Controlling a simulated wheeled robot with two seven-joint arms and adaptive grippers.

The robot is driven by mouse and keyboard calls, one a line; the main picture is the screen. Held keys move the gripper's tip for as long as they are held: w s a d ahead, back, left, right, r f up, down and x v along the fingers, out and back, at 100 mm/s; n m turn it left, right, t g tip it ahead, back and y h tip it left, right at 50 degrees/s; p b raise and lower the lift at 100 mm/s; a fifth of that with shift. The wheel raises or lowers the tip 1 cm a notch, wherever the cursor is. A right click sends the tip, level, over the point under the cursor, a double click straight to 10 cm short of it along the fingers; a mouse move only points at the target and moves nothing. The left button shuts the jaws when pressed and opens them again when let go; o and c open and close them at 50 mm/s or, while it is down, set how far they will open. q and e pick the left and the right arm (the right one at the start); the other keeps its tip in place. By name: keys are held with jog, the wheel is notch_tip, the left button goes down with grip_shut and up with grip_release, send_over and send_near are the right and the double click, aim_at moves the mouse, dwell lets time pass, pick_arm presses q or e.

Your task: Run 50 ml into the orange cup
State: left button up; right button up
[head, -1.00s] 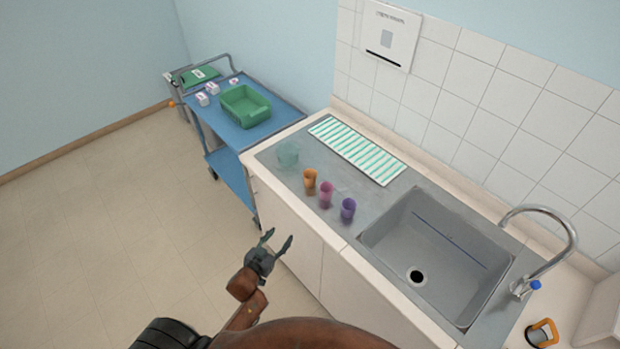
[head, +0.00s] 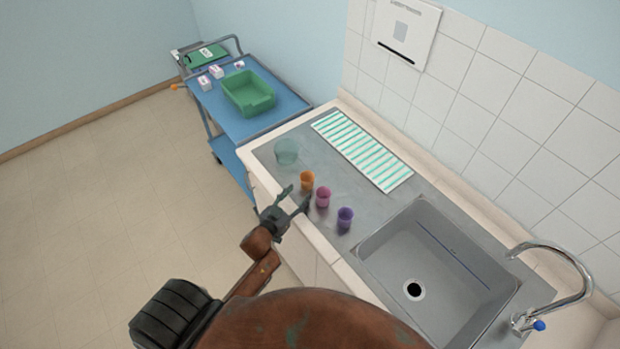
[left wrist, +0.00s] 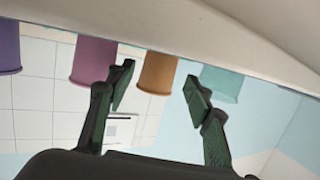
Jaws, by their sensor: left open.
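The orange cup (head: 307,181) stands upright on the steel counter, first in a row with a pink cup (head: 323,197) and a purple cup (head: 345,218). My left gripper (head: 294,196) is open and empty at the counter's front edge, just in front of the orange and pink cups. In the left wrist view the orange cup (left wrist: 157,74) appears between the open fingers (left wrist: 158,90), apart from them. The tap (head: 552,285) with a blue knob arches over the right end of the sink (head: 430,265). No water shows. My right gripper is not in view.
A pale green clear beaker (head: 287,151) stands left of the orange cup. A green-striped mat (head: 362,150) lies behind the cups. A blue trolley (head: 262,121) with a green tray (head: 248,93) stands at the far left. The counter's front edge (head: 318,237) lies close to my left gripper.

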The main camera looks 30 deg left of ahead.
aim_at(304, 186)
pick_arm(q)
jog(key=w, duration=0.3)
jog(key=shift+w, duration=0.1)
jog(key=shift+w+f+p, duration=0.2)
jog(key=shift+w+p, duration=0.1)
jog(key=shift+w, duration=0.8)
jog(key=shift+w+f, duration=0.1)
jog(key=shift+w, duration=0.25)
jog(key=c, duration=0.3)
jog(key=shift+c, duration=1.3)
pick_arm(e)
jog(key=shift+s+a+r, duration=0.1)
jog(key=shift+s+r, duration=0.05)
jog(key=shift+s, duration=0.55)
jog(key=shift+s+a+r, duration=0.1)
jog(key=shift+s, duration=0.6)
